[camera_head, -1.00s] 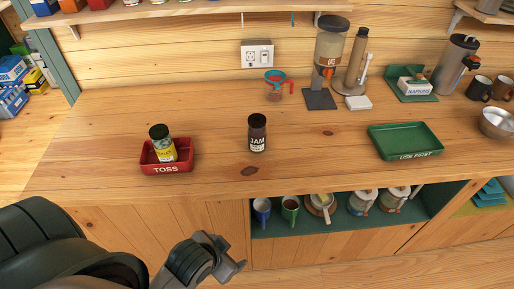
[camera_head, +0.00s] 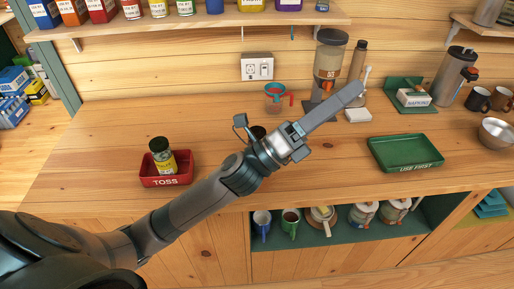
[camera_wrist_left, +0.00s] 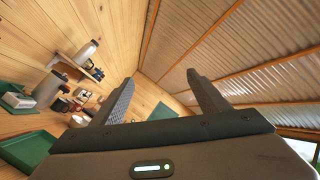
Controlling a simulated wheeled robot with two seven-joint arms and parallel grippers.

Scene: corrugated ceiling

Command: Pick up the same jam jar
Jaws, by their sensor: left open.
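The jam jar (camera_head: 258,131) stands on the wooden counter. Only part of its dark lid shows in the head view, because my left wrist covers the rest. My left gripper (camera_head: 352,93) is raised over the counter, pointing up and to the right, past the jar and apart from it. In the left wrist view its two fingers (camera_wrist_left: 160,80) are spread with nothing between them. The jar does not show in that view. My right gripper is in neither view.
A red TOSS tray (camera_head: 166,182) holds a green-lidded jar (camera_head: 162,157) at the left. A green USE FIRST tray (camera_head: 405,153) lies empty at the right. A dispenser (camera_head: 328,65) stands behind my gripper. Mugs (camera_head: 291,222) sit on the shelf below.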

